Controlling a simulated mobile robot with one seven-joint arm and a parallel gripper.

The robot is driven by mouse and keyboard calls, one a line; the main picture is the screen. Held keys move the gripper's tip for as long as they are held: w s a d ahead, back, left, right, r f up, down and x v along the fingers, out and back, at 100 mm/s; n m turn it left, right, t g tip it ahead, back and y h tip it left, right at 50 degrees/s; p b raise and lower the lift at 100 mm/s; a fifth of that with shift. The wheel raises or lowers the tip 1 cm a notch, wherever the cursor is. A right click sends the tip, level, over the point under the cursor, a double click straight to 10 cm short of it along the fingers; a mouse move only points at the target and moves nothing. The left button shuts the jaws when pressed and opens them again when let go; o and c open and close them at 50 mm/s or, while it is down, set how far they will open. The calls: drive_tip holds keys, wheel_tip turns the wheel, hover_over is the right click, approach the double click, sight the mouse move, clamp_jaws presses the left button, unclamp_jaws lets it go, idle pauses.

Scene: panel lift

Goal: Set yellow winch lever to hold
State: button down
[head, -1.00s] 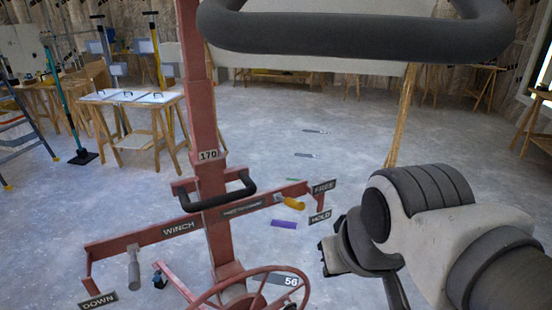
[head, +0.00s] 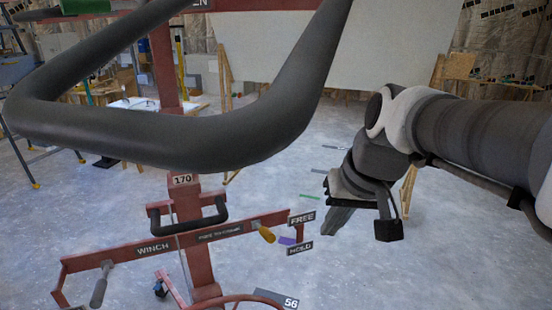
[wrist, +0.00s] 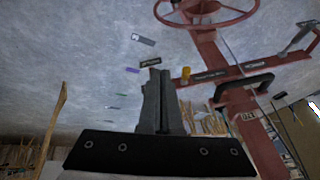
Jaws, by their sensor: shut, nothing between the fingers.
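The yellow winch lever (head: 266,234) sticks out from the right part of the red winch bar (head: 205,235), its handle tilted down and to the right. The FREE sign (head: 302,218) is to its right and the HOLD sign (head: 300,248) is lower right. I cannot tell exactly which sign the lever lines up with. My gripper (head: 334,226) is shut and empty, to the right of the signs and apart from the lever. In the wrist view the shut fingers (wrist: 158,78) point toward the winch, with the yellow lever (wrist: 186,73) just right of their tips.
A large dark handle bar (head: 150,135) crosses the near upper left. A smaller black handle (head: 190,212) is on the red post (head: 165,60). A red handwheel (wrist: 207,12) and a grey crank grip (head: 100,288) are on the winch. The floor right of the winch is open.

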drive_tip(key=w+a+r+g+y+p, duration=0.1)
drive_tip(key=w+a+r+y+p, duration=0.15)
drive_tip(key=w, duration=1.05)
approach(263, 231)
drive_tip(key=w+f, duration=0.2)
drive_tip(key=w, duration=0.2)
drive_tip(key=f, duration=0.1)
drive_tip(key=s+f, duration=0.1)
drive_tip(key=a+f+y, duration=0.1)
drive_tip(key=shift+s+f, duration=0.2)
drive_tip(key=shift+s, duration=0.2)
drive_tip(key=shift+d+f+b, duration=0.1)
drive_tip(key=shift+f+b, duration=0.1)
drive_tip(key=shift+b, duration=0.4)
